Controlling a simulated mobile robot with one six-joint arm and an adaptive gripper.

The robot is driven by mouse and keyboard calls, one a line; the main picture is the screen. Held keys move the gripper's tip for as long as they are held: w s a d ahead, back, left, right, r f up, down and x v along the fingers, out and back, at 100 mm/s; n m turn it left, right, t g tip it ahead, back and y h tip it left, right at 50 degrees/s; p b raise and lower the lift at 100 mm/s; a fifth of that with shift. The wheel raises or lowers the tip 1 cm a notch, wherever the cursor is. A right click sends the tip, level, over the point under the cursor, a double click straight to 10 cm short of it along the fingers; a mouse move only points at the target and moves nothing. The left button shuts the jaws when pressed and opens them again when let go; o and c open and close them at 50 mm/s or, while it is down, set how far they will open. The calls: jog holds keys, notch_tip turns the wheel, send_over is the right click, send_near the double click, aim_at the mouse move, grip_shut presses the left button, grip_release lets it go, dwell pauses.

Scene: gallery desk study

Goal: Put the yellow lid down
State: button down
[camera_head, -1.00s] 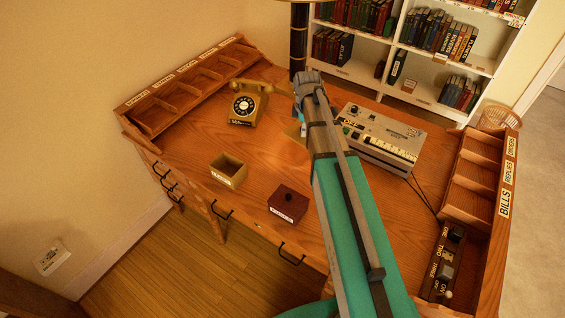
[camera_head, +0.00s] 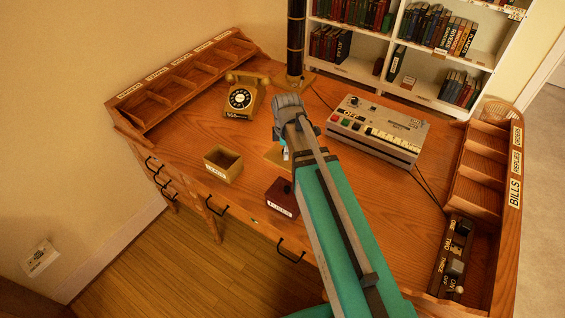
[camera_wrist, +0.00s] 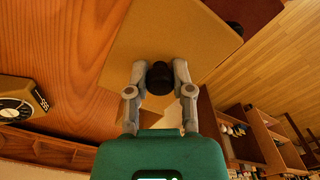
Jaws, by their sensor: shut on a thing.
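The yellow lid (camera_wrist: 170,45) is a flat square plate with a dark round knob (camera_wrist: 159,78). My gripper (camera_wrist: 158,80) is shut on that knob, with one finger on each side. In the head view my gripper (camera_head: 285,152) is mostly hidden by my arm, and only an edge of the lid (camera_head: 273,156) shows to its left. I cannot tell how high the lid is above the desk. An open, empty yellow box (camera_head: 223,166) with a label stands to the left of the lid.
A dark red box (camera_head: 282,199) stands close to the lid, near the desk's front edge, and partly shows in the wrist view (camera_wrist: 246,12). A telephone (camera_head: 241,98), a lamp post (camera_head: 296,40) and a grey machine (camera_head: 375,130) stand farther back. Bare desk (camera_head: 190,125) lies left of centre.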

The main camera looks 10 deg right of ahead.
jog(key=shift+s+a+f, duration=0.45)
jog(key=shift+s, duration=0.05)
jog(key=shift+w, duration=0.15)
jog(key=w+f+b, duration=0.2)
jog(key=w, duration=0.2)
jog(key=w+d+f+b, duration=0.1)
jog(key=w+f+b, duration=0.2)
jog(key=w, duration=0.1)
jog(key=w+f+b, duration=0.3)
jog(key=shift+w+d, duration=0.15)
jog(key=shift+w, duration=0.25)
jog(key=shift+w+d+f+b, duration=0.1)
jog(key=shift+w+f+b, duration=0.45)
jog(key=shift+b, duration=0.1)
jog(key=shift+w+f+b, duration=0.5)
jog(key=shift+f+b, duration=0.2)
jog(key=shift+b, duration=0.05)
jog(key=shift+s+f+b, duration=0.1)
jog(key=shift+f+b, duration=1.15)
